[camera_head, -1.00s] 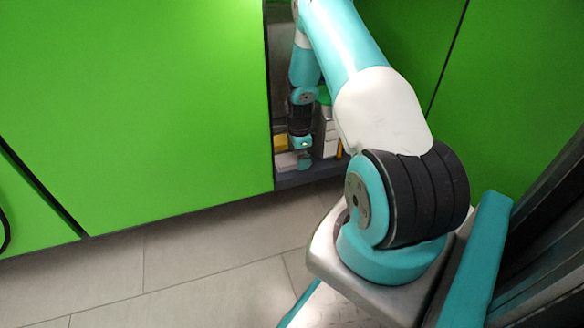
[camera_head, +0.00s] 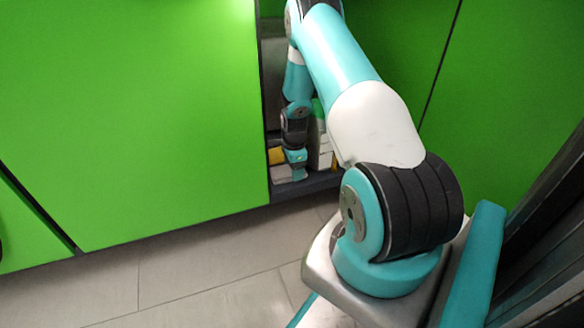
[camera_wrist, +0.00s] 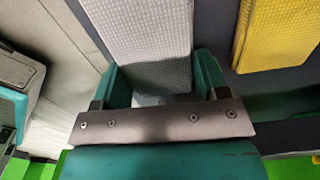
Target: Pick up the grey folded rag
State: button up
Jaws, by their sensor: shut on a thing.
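The grey folded rag (camera_wrist: 140,45) has a waffle texture and fills the upper middle of the wrist view. My gripper (camera_wrist: 158,82) has its two teal fingers on either side of the rag's near end and is shut on it. In the head view my gripper (camera_head: 297,175) is low in the narrow bay between the green panels, at the shelf floor. Part of the grey rag (camera_head: 280,174) shows just left of it; the rest is hidden by the gripper.
A yellow folded rag (camera_wrist: 278,32) lies to the right of the grey one, with a dark gap between; it also shows in the head view (camera_head: 276,156). White containers (camera_head: 322,150) stand close on the gripper's right. Green panels (camera_head: 130,110) flank the bay.

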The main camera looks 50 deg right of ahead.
jog(key=shift+s+r+p, duration=0.15)
jog(key=shift+r+p, duration=0.3)
jog(key=shift+r, duration=0.05)
notch_tip(320, 180, up, 6)
jog(key=p, duration=0.4)
jog(key=shift+f, duration=0.1)
jog(key=shift+s+a+r+p, duration=0.2)
jog(key=shift+s+a+p, duration=0.05)
jog(key=shift+s+p, duration=0.2)
jog(key=s+a+p, duration=0.3)
jog(key=s+a, duration=0.1)
jog(key=s, duration=0.4)
jog(key=s+a+p, duration=0.3)
jog(key=s+a, duration=0.1)
jog(key=s, duration=0.4)
jog(key=shift+s+f+p, duration=0.25)
jog(key=shift+s+p, duration=0.05)
jog(key=shift+s, duration=0.05)
